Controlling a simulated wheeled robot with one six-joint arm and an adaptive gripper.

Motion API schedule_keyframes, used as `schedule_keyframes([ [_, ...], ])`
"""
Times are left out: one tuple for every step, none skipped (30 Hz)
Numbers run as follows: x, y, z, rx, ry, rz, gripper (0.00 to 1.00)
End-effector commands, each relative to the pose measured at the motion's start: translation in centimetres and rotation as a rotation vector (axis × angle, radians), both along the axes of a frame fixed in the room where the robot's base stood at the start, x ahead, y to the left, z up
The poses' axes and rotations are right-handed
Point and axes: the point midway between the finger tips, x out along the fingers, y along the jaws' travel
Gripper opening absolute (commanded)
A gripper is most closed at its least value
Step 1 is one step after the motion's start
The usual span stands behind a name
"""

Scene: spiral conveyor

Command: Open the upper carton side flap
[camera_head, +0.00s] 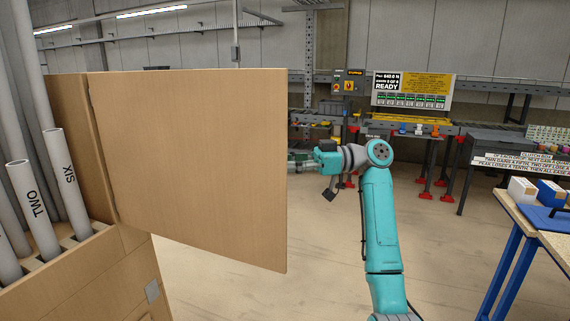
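The carton (112,272) stands at the left with grey tubes upright in its slots. A large brown flap (200,165) extends to the right from a vertical hinge seam on the carton's upper part. It stands upright and swung out, away from the tubes. My gripper (297,160) is at the flap's right edge, at about mid-height, with my arm reaching in from the right. The flap's edge seems to hide the fingertips. I cannot tell whether the fingers touch the flap or how wide they are.
Two tubes are marked TWO (30,195) and SIX (66,180). A blue-legged table (540,240) with small boxes stands at the right. A status board (413,88) and workbenches line the back. The floor between is clear.

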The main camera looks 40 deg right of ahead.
Motion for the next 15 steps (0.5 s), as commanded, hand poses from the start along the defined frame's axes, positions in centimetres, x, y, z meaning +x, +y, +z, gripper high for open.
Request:
schedule_keyframes([
  [-0.2, -0.4, 0.0, 0.000, 0.000, -0.002, 0.41],
  [-0.3, -0.7, 0.0, 0.000, 0.000, -0.002, 0.41],
  [-0.4, -1.1, 0.0, 0.000, 0.000, -0.003, 0.41],
  [-0.6, -1.4, 0.0, 0.000, 0.000, -0.003, 0.41],
  [-0.8, -1.8, 0.0, -0.001, 0.000, -0.003, 0.41],
  [-1.1, -2.4, 0.0, -0.001, 0.000, -0.004, 0.41],
  [-1.3, -2.8, 0.0, 0.000, 0.000, -0.003, 0.41],
  [-1.4, -3.2, 0.0, 0.000, 0.000, -0.003, 0.41],
  [-1.7, -3.8, 0.0, 0.000, 0.000, -0.003, 0.41],
  [-1.9, -4.2, 0.0, 0.000, 0.000, -0.004, 0.41],
  [-2.1, -4.6, 0.0, -0.001, 0.000, -0.004, 0.41],
  [-2.3, -5.0, 0.0, -0.001, 0.000, -0.003, 0.41],
  [-2.4, -5.3, 0.0, -0.001, 0.000, -0.003, 0.41],
  [-2.6, -5.6, 0.0, 0.000, 0.001, -0.003, 0.41],
  [-2.7, -6.0, 0.0, 0.000, 0.001, -0.003, 0.41],
])
